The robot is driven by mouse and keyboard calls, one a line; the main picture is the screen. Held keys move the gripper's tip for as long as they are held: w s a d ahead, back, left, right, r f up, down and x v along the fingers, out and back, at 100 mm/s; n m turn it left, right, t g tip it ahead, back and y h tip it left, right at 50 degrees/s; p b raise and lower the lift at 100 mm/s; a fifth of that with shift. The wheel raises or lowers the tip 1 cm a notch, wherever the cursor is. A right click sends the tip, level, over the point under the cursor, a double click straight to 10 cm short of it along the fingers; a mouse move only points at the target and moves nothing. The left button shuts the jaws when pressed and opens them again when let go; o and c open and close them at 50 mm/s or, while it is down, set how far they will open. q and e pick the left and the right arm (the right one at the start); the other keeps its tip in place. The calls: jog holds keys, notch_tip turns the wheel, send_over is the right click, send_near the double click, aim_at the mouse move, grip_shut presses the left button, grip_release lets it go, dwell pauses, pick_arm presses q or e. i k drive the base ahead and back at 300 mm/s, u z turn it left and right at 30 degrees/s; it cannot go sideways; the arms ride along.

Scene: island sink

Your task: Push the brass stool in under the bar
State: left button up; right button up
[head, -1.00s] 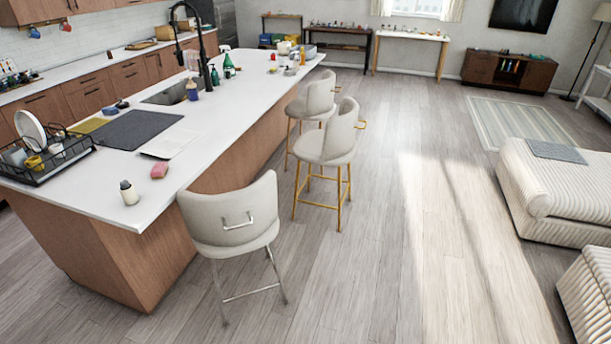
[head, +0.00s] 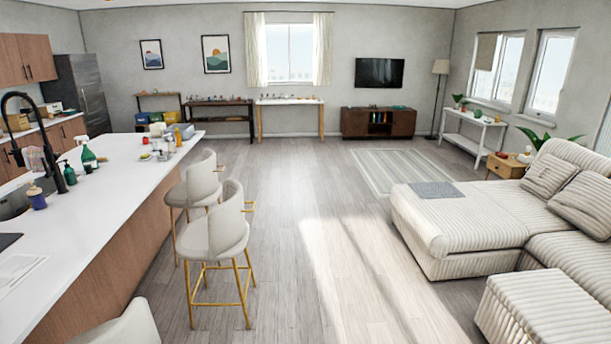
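A cream stool with brass legs (head: 214,234) stands on the floor beside the long white bar (head: 108,200), out from its side. Neither of my grippers is in view.
Open wooden floor (head: 300,230) lies right of the stools. A striped sofa (head: 480,220) and ottoman (head: 550,308) take up the right side. A striped rug (head: 400,170) lies farther back. Bottles (head: 88,158) and a black tap (head: 52,160) stand on the bar.

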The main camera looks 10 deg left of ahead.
aim_at(223, 234)
jog(key=z, duration=0.15)
jog(key=i, duration=2.05)
jog(key=u, duration=0.45)
jog(key=i, duration=1.2)
jog(key=u, duration=1.75)
jog(key=i, duration=0.85)
jog(key=u, duration=0.65)
